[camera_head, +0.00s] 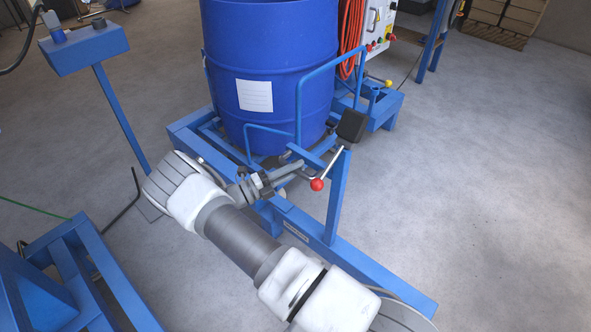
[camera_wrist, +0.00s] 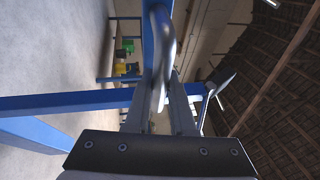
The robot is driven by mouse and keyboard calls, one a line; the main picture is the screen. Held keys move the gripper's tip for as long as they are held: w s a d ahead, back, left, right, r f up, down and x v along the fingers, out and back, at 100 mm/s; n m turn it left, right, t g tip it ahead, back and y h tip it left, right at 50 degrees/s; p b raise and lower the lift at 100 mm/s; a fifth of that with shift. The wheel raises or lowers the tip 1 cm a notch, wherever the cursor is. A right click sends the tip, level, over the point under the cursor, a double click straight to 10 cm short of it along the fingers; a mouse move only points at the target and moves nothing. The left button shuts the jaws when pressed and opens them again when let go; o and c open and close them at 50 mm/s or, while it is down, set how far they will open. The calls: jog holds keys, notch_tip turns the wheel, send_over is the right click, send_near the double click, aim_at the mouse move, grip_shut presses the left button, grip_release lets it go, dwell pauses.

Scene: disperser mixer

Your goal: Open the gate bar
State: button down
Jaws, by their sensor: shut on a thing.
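The gate bar (camera_head: 298,105) is a bent blue tube in front of the large blue drum (camera_head: 268,50). My gripper (camera_head: 298,164) is at the low part of the bar, near the blue post (camera_head: 337,200). In the wrist view, the two fingers of my gripper (camera_wrist: 160,105) are closed around a shiny, curved blue-grey tube (camera_wrist: 161,40), which looks like the bar. The exact contact is small and partly hidden in the head view.
A blue base frame (camera_head: 375,270) runs along the floor beneath my arm. A blue pedestal box (camera_head: 85,48) stands at the upper left, and another blue frame (camera_head: 90,270) at the lower left. The floor at right is clear.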

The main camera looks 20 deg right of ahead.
jog(key=shift+w+a, duration=0.1)
dwell(0.3)
jog(key=c, duration=0.8)
grip_release()
jog(key=shift+o, duration=0.2)
jog(key=p+v, duration=0.1)
jog(key=v, duration=1.6)
jog(key=shift+a, duration=0.2)
